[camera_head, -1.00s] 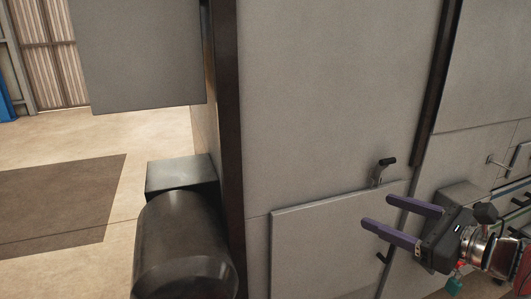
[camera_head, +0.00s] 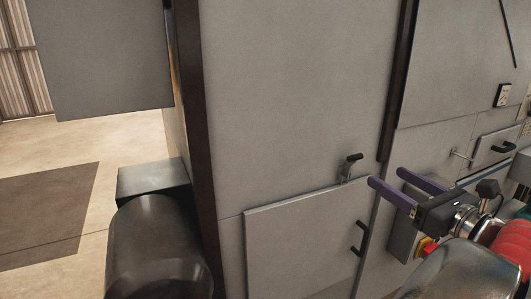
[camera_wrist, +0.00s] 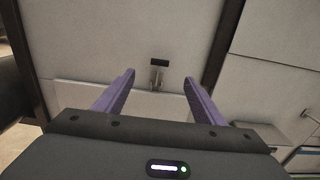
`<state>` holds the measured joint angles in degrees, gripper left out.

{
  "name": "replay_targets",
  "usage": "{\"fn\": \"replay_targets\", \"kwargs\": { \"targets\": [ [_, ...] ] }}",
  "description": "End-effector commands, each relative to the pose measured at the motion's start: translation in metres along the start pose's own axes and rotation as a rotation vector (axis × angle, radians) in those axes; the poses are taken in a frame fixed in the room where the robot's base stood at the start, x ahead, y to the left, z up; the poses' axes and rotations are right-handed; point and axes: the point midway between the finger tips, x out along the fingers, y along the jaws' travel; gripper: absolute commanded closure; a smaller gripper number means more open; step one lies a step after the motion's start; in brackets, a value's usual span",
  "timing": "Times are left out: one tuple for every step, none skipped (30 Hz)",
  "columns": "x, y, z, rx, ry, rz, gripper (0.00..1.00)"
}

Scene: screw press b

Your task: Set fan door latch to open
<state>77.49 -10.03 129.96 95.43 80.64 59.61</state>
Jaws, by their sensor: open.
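The latch (camera_head: 350,167) is a small metal lever with a black grip, at the top edge of a raised grey door panel (camera_head: 295,245). Its grip sits above its metal stem. In the wrist view the latch (camera_wrist: 158,72) is ahead, between the two purple fingers in the picture. My gripper (camera_head: 387,177) is open and empty. In the head view its fingertips are right of the latch and slightly lower, apart from it. Nothing hides the latch.
Black handles (camera_head: 359,238) stick out at the door panel's right edge. A dark vertical post (camera_head: 398,80) stands right of the latch. A yellow-and-red switch (camera_head: 427,247) is below my gripper. Another small lever (camera_head: 460,154) and a handled panel (camera_head: 496,147) are at the right.

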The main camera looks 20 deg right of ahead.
Motion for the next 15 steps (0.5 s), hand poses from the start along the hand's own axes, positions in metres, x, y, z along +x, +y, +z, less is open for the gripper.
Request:
{"fn": "replay_targets", "kwargs": {
  "targets": [
    [0.005, 0.001, 0.000, 0.000, 0.000, 0.003, 0.36],
    [0.008, 0.001, 0.000, 0.000, -0.001, 0.004, 0.36],
    [0.011, 0.001, 0.000, 0.000, -0.001, 0.003, 0.36],
    [0.014, 0.001, 0.000, 0.000, -0.001, 0.003, 0.36],
    [0.018, 0.001, 0.000, 0.000, 0.000, 0.004, 0.36],
    [0.022, 0.001, 0.000, 0.001, 0.000, 0.004, 0.36],
    [0.025, 0.001, -0.001, 0.001, 0.000, 0.004, 0.36],
    [0.029, 0.001, -0.001, 0.001, 0.000, 0.003, 0.36],
    [0.033, 0.001, 0.000, 0.001, -0.001, 0.003, 0.36],
    [0.036, 0.001, 0.000, 0.001, -0.001, 0.003, 0.36],
    [0.040, 0.001, 0.000, 0.000, 0.000, 0.003, 0.36],
    [0.044, 0.001, 0.000, 0.000, 0.000, 0.003, 0.36],
    [0.047, 0.001, 0.000, 0.000, 0.000, 0.003, 0.36],
    [0.051, 0.001, 0.000, 0.000, -0.001, 0.003, 0.36],
    [0.055, 0.001, 0.000, 0.000, -0.001, 0.002, 0.36]
  ]
}}
